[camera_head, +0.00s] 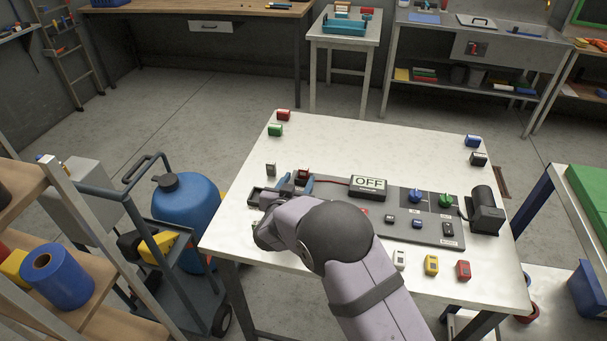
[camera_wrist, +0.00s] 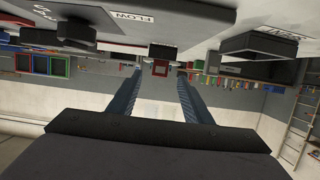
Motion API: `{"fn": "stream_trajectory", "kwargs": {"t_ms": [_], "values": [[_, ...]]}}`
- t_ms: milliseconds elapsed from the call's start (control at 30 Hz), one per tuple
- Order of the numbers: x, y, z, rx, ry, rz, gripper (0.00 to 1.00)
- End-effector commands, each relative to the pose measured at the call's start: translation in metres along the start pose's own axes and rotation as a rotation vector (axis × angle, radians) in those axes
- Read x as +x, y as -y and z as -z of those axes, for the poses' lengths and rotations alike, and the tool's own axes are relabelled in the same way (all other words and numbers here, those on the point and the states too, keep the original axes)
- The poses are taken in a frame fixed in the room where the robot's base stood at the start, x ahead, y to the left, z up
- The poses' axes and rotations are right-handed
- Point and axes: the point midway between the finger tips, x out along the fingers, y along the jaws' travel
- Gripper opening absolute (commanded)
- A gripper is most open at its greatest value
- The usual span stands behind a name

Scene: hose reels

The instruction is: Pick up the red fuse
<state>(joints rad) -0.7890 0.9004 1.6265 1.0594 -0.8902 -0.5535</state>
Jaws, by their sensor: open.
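A small dark red fuse (camera_head: 303,174) stands near the left part of the white table in the head view, right at my gripper (camera_head: 297,182). Another red fuse (camera_head: 283,115) stands at the table's back left corner, and one more red fuse (camera_head: 463,270) stands at the front right. My arm hides part of the table's front left.
A grey panel (camera_head: 445,232) carries a blue knob (camera_head: 415,196), a green knob (camera_head: 446,200) and several small blocks. Green (camera_head: 275,130), grey (camera_head: 271,169), white (camera_head: 400,260) and yellow (camera_head: 431,265) fuses stand around. The table's back middle is clear.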

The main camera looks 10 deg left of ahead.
Motion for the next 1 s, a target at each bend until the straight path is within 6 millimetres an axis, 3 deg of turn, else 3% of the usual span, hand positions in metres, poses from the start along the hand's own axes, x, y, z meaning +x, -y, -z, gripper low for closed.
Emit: {"fn": "stream_trajectory", "kwargs": {"t_ms": [300, 700, 900, 1000], "values": [[0.035, 0.0, 0.0, -0.001, 0.001, -0.002, 0.45], [0.043, 0.0, -0.001, -0.001, 0.001, 0.0, 0.45], [0.043, 0.0, -0.001, -0.001, 0.001, 0.0, 0.01], [0.043, 0.0, -0.001, -0.001, 0.001, 0.0, 0.0]]}}
